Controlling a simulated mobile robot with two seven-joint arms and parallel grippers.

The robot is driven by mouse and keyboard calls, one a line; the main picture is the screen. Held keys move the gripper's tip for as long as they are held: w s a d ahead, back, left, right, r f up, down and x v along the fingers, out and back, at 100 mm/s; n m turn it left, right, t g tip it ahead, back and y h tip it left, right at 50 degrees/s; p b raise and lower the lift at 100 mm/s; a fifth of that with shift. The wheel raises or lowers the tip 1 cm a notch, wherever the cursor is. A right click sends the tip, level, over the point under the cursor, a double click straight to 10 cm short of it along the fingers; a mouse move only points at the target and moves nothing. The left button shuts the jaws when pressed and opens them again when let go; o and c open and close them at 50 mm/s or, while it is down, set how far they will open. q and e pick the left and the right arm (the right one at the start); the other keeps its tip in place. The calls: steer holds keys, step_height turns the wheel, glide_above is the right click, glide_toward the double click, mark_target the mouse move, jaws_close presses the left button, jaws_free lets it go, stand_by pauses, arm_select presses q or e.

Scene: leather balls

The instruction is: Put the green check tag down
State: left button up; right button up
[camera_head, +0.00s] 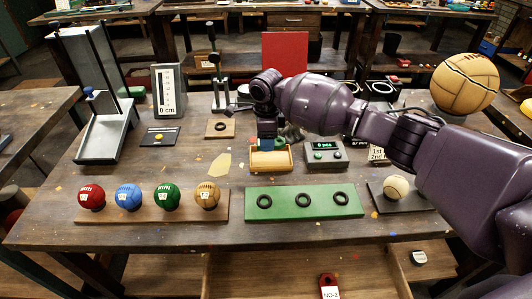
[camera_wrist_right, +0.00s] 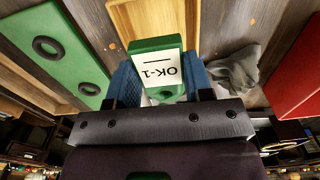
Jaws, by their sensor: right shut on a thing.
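The green check tag (camera_wrist_right: 172,44) has a white label reading OK-1. In the right wrist view it is between the blue fingers of my right gripper (camera_wrist_right: 160,85), which is shut on it. In the head view my right gripper (camera_head: 267,138) points down over the small wooden tray (camera_head: 283,163) in the middle of the table. The tray also shows in the wrist view (camera_wrist_right: 125,22), beyond the tag. I cannot tell whether the tag touches the tray. The tag is mostly hidden in the head view. My left gripper is not in view.
A green board (camera_head: 284,203) with black rings lies in front of the tray. A grey counter box (camera_head: 325,155) stands right of it. Coloured balls sit on a wooden board (camera_head: 100,214) at left. A red tag (camera_head: 328,286) lies in the open drawer (camera_head: 240,275). A grey cloth (camera_wrist_right: 235,70) lies near the gripper.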

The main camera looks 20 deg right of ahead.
mark_target(266, 159)
step_height(266, 159, down, 5)
steer(key=shift+f+b, duration=0.15)
steer(key=shift+b, duration=0.6)
steer(key=shift+f, duration=0.25)
steer(key=shift+r, duration=0.1)
steer(key=o, duration=0.5)
steer(key=shift+o, duration=0.6)
